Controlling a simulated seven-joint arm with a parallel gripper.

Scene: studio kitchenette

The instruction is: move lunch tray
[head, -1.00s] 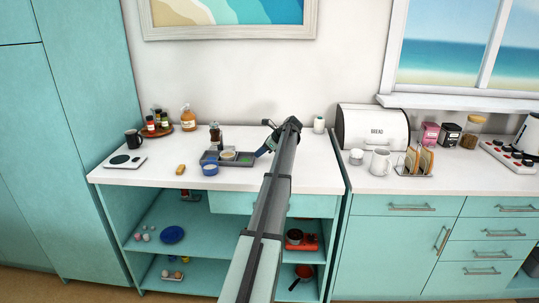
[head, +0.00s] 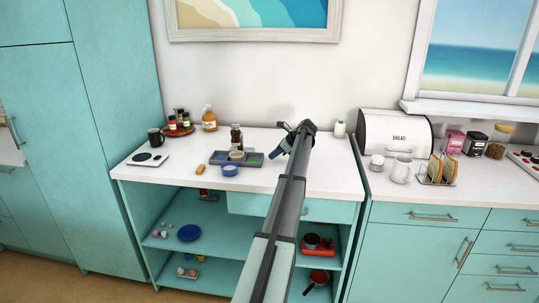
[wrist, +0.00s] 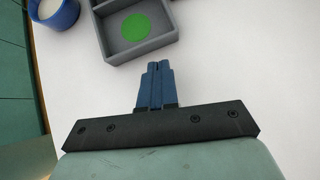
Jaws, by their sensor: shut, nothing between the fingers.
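The grey lunch tray (head: 253,162) lies on the white counter and has compartments. A pale round bowl (head: 236,155) sits in its middle, and a green round patch (wrist: 136,26) shows in a compartment in the wrist view. A dark bottle (head: 236,136) stands at the tray's back; I cannot tell whether it is in the tray. A blue cup (head: 230,171) with pale contents stands at the front edge of the tray.
A yellow sponge-like block (head: 200,169), a scale (head: 150,157) and a dark mug (head: 156,137) stand left of the tray. A white jar (head: 340,130) stands behind right. The bread box (head: 394,134) is on the right counter.

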